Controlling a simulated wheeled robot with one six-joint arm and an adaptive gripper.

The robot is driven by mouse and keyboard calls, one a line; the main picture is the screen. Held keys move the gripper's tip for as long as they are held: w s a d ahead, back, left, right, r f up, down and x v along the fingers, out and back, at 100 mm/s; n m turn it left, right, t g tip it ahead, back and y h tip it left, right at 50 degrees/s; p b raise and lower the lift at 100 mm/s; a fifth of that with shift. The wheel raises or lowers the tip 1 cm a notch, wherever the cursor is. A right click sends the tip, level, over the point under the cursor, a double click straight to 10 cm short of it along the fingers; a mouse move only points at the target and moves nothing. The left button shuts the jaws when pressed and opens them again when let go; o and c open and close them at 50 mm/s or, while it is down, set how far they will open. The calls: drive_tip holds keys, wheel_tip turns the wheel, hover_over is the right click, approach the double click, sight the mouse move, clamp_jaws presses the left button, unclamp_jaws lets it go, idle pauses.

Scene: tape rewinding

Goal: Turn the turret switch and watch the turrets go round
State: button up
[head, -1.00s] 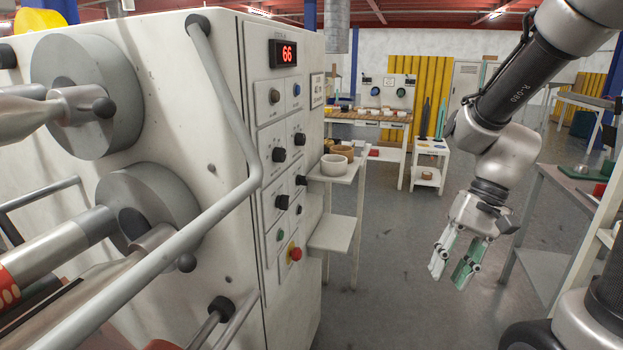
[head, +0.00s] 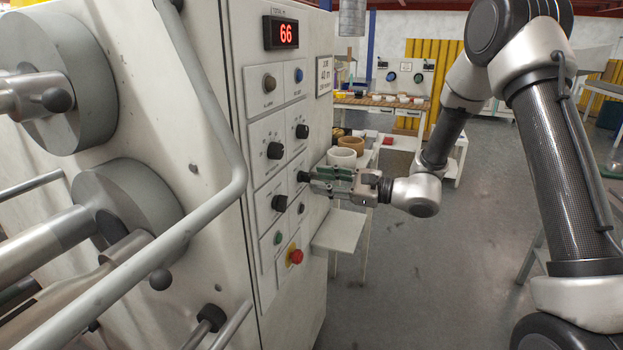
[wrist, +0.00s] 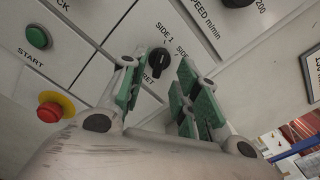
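The turret switch (wrist: 158,62) is a small black knob on the white control panel, marked SIDE 1, with the second side's label and its lower name partly hidden. In the wrist view it shows between the green-padded fingertips of my gripper (wrist: 158,88), which are apart, one on each side of it. I cannot tell whether they touch it. Two grey round turrets, upper (head: 65,105) and lower (head: 125,205), stand on the machine's left face.
Other black knobs, such as the one at lower left (head: 280,202), sit close by. Below are the green start button (head: 277,237) and the red emergency stop (head: 296,256). A bent grey rail (head: 215,130) and a shelf with rolls (head: 341,157) are near.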

sight(310, 179)
drive_tip(key=x, duration=0.3)
drive_tip(key=shift+w+a, duration=0.15)
drive_tip(key=shift+a, duration=0.25)
drive_tip(key=shift+c, duration=0.3)
drive_tip(key=c, duration=0.6)
